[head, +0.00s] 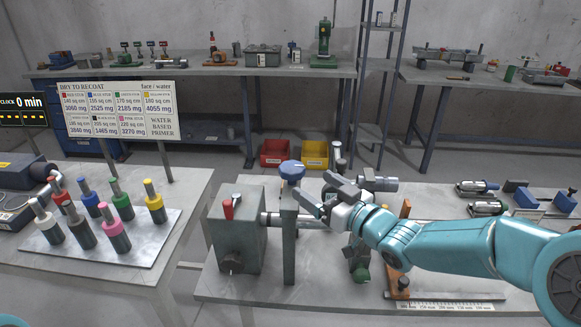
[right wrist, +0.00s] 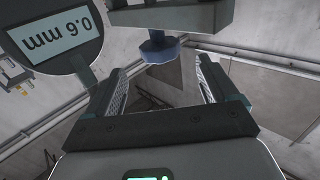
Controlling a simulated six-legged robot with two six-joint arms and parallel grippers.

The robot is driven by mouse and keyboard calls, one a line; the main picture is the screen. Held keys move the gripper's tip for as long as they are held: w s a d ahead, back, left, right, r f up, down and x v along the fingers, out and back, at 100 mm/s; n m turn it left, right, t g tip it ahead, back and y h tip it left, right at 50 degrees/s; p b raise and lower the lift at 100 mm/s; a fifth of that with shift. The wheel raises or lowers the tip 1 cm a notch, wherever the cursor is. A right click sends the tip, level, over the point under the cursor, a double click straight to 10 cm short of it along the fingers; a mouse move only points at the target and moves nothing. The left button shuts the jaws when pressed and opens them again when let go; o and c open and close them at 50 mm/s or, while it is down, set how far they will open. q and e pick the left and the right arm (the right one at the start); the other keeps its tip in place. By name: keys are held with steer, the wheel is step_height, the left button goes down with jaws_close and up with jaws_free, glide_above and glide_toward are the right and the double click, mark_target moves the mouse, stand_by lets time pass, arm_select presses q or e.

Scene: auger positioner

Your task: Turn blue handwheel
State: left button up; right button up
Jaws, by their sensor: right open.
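The blue handwheel (head: 292,171) sits on top of an upright grey post (head: 289,240) on the right-hand bench. It also shows in the right wrist view (right wrist: 159,50), beyond the fingertips and roughly centred between them. My right gripper (head: 320,194) is open and empty, just right of the handwheel and slightly lower in the head view. Its two fingers (right wrist: 161,78) stand wide apart in the right wrist view, with no contact on the wheel visible. My left gripper is in neither view.
A grey block with a red lever (head: 228,206) stands left of the post. A horizontal shaft runs behind my right gripper. Colored pens on a plate (head: 150,240) stand on the left bench.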

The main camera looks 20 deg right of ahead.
mark_target(300, 176)
steer(key=p+x, duration=0.1)
steer(key=x, duration=0.8)
steer(key=shift+f, duration=0.1)
steer(key=shift+s, duration=0.1)
